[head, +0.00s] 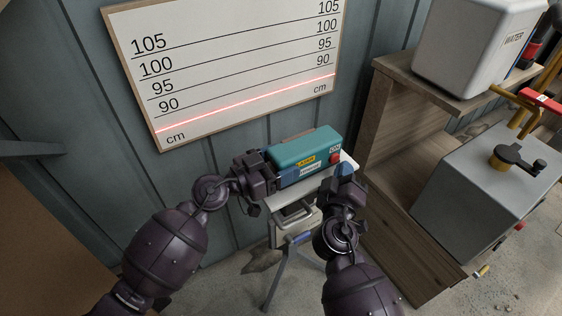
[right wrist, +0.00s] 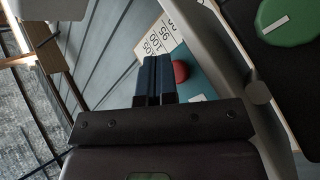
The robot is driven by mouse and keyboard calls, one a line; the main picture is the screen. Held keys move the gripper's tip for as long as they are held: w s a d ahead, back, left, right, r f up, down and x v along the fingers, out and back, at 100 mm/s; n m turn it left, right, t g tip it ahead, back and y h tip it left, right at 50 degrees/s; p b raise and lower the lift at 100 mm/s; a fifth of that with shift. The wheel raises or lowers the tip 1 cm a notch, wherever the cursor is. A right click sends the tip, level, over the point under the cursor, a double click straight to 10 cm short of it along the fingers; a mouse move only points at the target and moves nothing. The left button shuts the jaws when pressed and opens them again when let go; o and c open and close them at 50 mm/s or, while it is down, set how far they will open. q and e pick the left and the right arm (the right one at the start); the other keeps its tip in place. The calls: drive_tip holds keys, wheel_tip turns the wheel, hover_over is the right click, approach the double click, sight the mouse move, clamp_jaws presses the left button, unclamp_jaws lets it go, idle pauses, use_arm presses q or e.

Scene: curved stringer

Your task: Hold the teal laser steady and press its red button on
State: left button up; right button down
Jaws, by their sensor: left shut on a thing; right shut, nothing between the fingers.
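The teal laser (head: 300,148) rests on a small white stand (head: 285,197) in the head view. Its red button (head: 335,158) is at the right end of its front face; it also shows in the right wrist view (right wrist: 180,72). My left gripper (head: 268,172) is shut on the laser's left end. My right gripper (head: 345,171) is shut and empty, its blue fingertips just in front of and below the red button. In the right wrist view the fingertips (right wrist: 155,72) are beside the button; I cannot tell whether they touch it. A red laser line (head: 250,101) shows on the scale board.
The white scale board (head: 225,60) with height marks hangs on the grey-blue wall behind. A wooden shelf (head: 385,120) stands close on the right with a white water container (head: 478,45) on top and a grey box (head: 490,190) below.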

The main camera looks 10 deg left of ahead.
drive_tip(key=s+d, duration=0.3)
drive_tip(key=s, duration=0.1)
drive_tip(key=shift+s+d, duration=0.35)
drive_tip(key=shift+s, duration=0.05)
idle(0.4)
use_arm(q)
drive_tip(key=o, duration=1.3)
drive_tip(key=shift+o, duration=0.4)
drive_tip(key=shift+s+a, duration=0.1)
drive_tip(key=shift+a, duration=0.05)
drive_tip(key=shift+v, duration=2.35)
